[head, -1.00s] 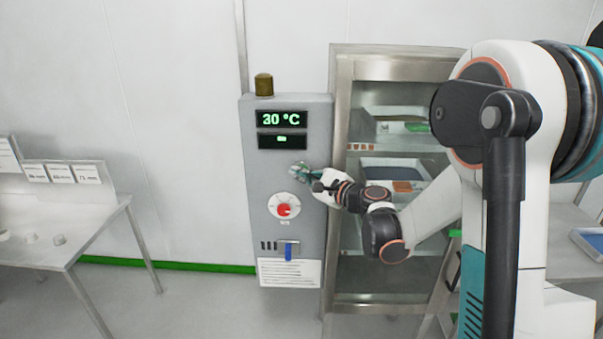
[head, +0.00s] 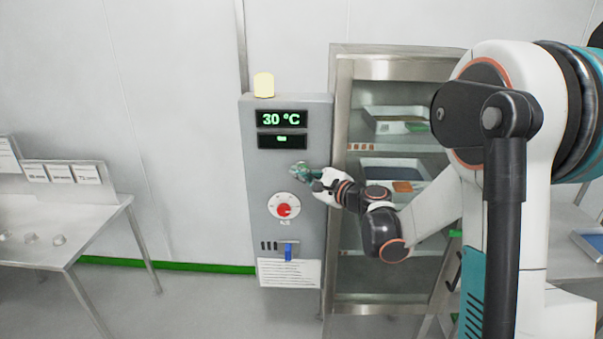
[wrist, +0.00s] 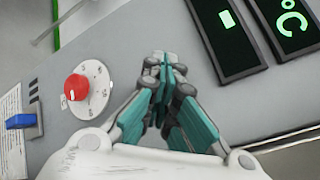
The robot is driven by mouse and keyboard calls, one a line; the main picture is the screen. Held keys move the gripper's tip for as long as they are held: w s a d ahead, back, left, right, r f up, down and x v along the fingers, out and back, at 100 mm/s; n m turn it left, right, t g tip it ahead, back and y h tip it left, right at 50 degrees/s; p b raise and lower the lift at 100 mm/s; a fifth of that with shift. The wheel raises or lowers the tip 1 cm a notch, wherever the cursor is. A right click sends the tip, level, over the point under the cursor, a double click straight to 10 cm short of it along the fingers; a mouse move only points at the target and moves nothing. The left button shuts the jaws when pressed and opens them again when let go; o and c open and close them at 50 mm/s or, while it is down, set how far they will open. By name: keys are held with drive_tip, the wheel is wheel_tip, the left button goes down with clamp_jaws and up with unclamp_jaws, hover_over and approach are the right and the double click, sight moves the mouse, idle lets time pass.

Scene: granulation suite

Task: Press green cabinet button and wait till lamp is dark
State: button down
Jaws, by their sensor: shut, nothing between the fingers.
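The grey control cabinet (head: 252,185) stands against the wall. The lamp (head: 264,85) on top is lit pale yellow. My gripper (head: 299,170) is at the cabinet's front, below the displays and above the red knob. Its teal fingers are closed together with nothing between them in the wrist view (wrist: 163,65). The fingertips point at the panel and look close to or against it; contact cannot be told. The green button cannot be made out; the fingers cover that part of the panel.
The upper display (head: 282,119) reads 30 °C; a second display (head: 282,141) sits below. The red knob (head: 284,210) and blue switch (head: 288,252) are lower. A glass-fronted cabinet (head: 342,120) with trays stands right. A table (head: 75,235) is left, with clear floor between.

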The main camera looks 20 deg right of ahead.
drive_tip(key=shift+s+a, duration=0.2)
drive_tip(key=shift+s, duration=0.5)
drive_tip(key=s, duration=0.1)
drive_tip(key=s+a, duration=0.1)
drive_tip(key=s, duration=0.2)
drive_tip(key=shift+s+a+b, duration=0.3)
drive_tip(key=shift+s+b, duration=0.05)
drive_tip(key=shift+s, duration=0.05)
